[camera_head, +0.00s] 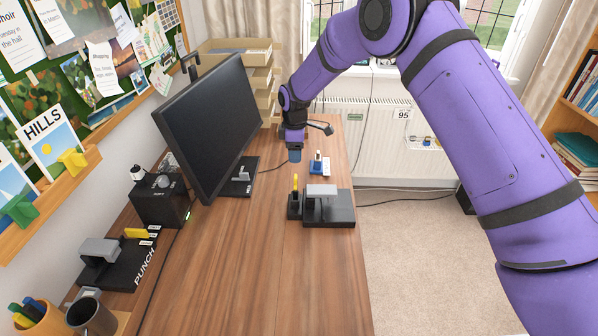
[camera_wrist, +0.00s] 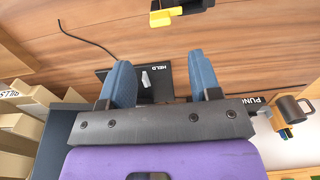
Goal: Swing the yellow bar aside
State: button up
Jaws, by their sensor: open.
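A short yellow bar (camera_head: 295,184) stands up from a black base near the desk's right edge. Beside it is a grey-topped block on a black base (camera_head: 330,215). In the wrist view, a yellow piece (camera_wrist: 160,18) on a dark part shows at the top edge, partly cut off; I cannot tell for sure that it is the same bar.
A monitor (camera_head: 205,125) stands left of my gripper. A small blue object (camera_head: 316,167) with a white label lies just right of it. Trays (camera_head: 255,50) stand at the far end, a mug (camera_head: 92,318) at the near left. The desk's near middle (camera_head: 240,260) is clear.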

aim_at(295, 176)
notch_tip(295, 176, down, 11)
jog(key=shift+r, duration=0.1)
dwell(0.4)
jog(key=shift+c, duration=0.2)
jog(key=c, duration=0.9)
